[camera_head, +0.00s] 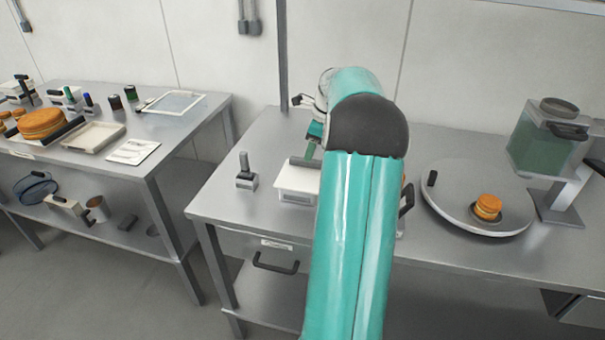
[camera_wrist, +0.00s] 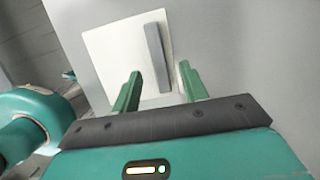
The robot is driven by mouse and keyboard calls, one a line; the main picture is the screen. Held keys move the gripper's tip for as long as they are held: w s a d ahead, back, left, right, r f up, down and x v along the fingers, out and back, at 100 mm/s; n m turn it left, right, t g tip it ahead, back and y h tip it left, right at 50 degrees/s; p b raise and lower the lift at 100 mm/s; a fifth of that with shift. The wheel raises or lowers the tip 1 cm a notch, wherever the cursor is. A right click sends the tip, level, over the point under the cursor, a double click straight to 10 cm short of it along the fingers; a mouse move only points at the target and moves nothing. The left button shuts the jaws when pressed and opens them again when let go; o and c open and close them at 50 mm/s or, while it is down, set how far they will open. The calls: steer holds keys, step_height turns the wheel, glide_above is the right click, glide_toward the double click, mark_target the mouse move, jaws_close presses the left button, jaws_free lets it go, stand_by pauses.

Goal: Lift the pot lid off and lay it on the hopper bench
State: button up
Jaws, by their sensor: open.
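A white square lid (camera_head: 296,176) with a grey bar handle (camera_head: 303,162) tops a low white pot (camera_head: 295,197) on the steel bench, partly hidden by my arm. In the wrist view the lid (camera_wrist: 115,55) lies flat below my gripper, with its bar handle (camera_wrist: 156,55) upright in the picture. My gripper (camera_wrist: 160,70) is open, one green finger on each side of the bar's lower end in the picture. I cannot tell whether the fingers reach down to the bar's height. In the head view my gripper is mostly behind my arm.
A small grey upright item (camera_head: 245,178) stands left of the pot. Another table (camera_head: 185,125) at the left holds trays and rounds. A wall stands behind.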

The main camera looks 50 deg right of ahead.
mark_target(302, 174)
steer(key=shift+x, duration=1.8)
steer(key=shift+w+a+f, duration=0.1)
steer(key=shift+w, duration=0.05)
jaws_close()
